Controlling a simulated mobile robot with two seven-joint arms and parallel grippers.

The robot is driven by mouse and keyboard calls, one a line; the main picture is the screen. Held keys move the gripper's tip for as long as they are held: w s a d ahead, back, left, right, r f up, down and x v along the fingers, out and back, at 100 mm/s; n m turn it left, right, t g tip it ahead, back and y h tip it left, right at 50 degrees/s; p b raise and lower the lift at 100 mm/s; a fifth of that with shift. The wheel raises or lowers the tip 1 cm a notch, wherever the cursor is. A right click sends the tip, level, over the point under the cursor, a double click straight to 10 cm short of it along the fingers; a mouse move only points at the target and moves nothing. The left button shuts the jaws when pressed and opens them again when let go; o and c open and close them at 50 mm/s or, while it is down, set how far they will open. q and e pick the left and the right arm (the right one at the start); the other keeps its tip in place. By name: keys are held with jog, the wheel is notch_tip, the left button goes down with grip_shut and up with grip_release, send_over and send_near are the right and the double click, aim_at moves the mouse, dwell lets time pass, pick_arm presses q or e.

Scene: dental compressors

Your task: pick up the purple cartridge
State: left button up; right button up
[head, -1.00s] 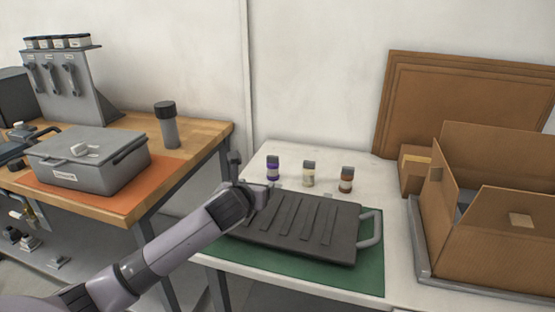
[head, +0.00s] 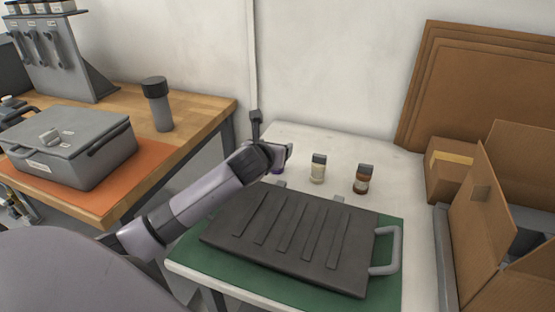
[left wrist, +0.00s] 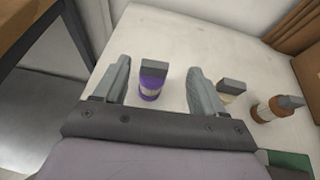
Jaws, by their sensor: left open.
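The purple cartridge (left wrist: 151,82) has a grey cap and a pale label. In the left wrist view it stands on the white table between the two fingers of my left gripper (left wrist: 160,85), apart from both. My left gripper is open and empty, with its fingers pointing at the cartridge. In the head view my left gripper (head: 280,152) hides nearly all of the purple cartridge; only a small purple patch (head: 279,170) shows below it. My right gripper is not in view.
A cream cartridge (head: 318,168) and a brown cartridge (head: 362,179) stand to the right. A dark ribbed case (head: 290,240) lies on a green mat (head: 395,285) in front. Cardboard boxes (head: 500,210) are at the right. A wooden bench (head: 200,115) is at the left.

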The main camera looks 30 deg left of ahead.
pick_arm(q)
jog(key=w+f, duration=0.1)
jog(key=w+a, duration=0.1)
jog(key=w+f, duration=0.1)
jog(key=shift+w+a+f+b, duration=0.1)
jog(key=shift+a+f+b, duration=0.15)
jog(key=shift+f+b, duration=0.05)
jog(key=shift+w+a+f, duration=0.15)
jog(key=shift+w+f, duration=0.05)
jog(key=shift+w, duration=0.35)
jog(key=c, duration=1.1)
